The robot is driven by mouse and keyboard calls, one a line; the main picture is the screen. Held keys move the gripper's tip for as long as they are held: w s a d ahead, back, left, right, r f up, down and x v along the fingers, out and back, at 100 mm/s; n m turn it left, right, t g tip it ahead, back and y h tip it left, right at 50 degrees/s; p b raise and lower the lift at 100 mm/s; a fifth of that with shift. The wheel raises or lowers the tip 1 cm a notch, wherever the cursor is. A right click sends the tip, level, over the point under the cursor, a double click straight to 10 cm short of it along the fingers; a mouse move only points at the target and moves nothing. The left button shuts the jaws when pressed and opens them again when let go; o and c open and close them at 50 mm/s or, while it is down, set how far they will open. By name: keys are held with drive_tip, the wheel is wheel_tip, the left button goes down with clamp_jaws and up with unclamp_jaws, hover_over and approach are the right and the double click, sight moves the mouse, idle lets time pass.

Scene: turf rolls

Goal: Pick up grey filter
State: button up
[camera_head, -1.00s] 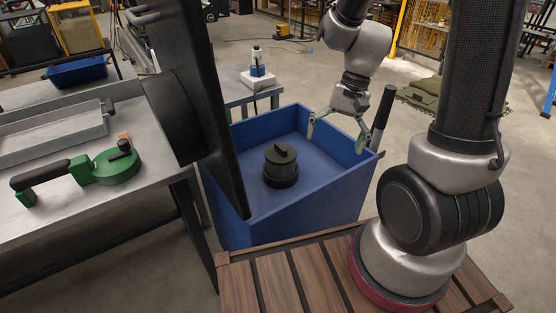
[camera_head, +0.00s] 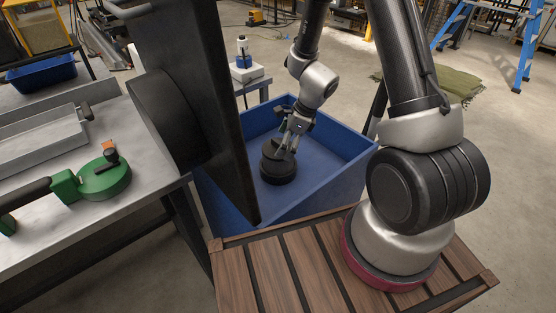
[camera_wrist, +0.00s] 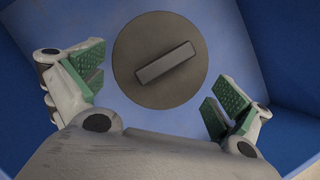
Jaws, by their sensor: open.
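The grey filter (camera_head: 278,168) is a dark round two-tier piece standing upright on the floor of the blue bin (camera_head: 345,147). In the wrist view the filter (camera_wrist: 160,45) shows from above as a grey disc with a raised bar across its middle, slightly tilted in the picture. My gripper (camera_head: 290,140) is inside the bin, over the filter's top. In the wrist view my gripper (camera_wrist: 155,88) is open, its green pads apart, one left and one right of the filter's lower part. I see no contact; the head view hides the exact gap.
The blue bin's walls surround the filter and my gripper. A metal table (camera_head: 140,190) with a green tool (camera_head: 102,183) and a metal tray (camera_head: 45,140) stands at the left. A dark panel (camera_head: 195,90) rises beside the bin. Wooden slats (camera_head: 285,270) lie in front.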

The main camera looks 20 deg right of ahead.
drive_tip(key=x, duration=0.5)
drive_tip(key=shift+a+f, duration=0.1)
drive_tip(key=shift+f, duration=0.05)
drive_tip(key=c, duration=0.9)
